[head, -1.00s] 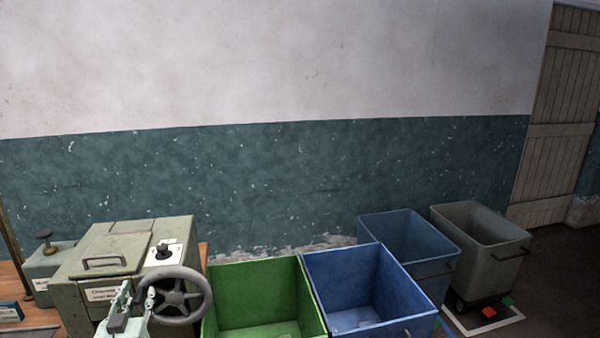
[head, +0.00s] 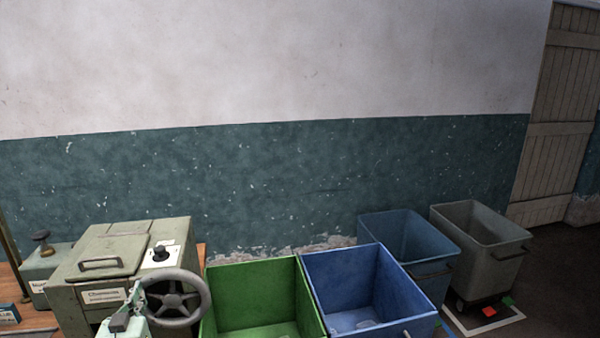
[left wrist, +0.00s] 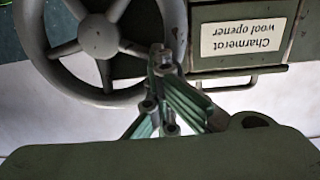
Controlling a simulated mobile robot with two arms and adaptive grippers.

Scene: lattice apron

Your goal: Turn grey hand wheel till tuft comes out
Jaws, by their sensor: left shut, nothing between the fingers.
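The grey hand wheel (head: 174,299) is on the front of the grey-green wool opener (head: 78,280), at its right side. It has a round rim, several spokes and a hub, and fills the upper left of the left wrist view (left wrist: 98,37). My left gripper (head: 136,292) is at the left edge of the wheel. In the left wrist view its shut fingertips (left wrist: 160,56) are close to the rim's edge, with nothing held between them. I cannot tell whether they touch the rim. No tuft shows. My right gripper is not in view.
A green bin (head: 258,268) and a blue bin (head: 352,262) stand right of the wheel. A dark blue bin (head: 437,268) and a grey bin (head: 505,262) stand behind them. The opener has a black knob (head: 160,253) and a lid handle (head: 100,264) on top.

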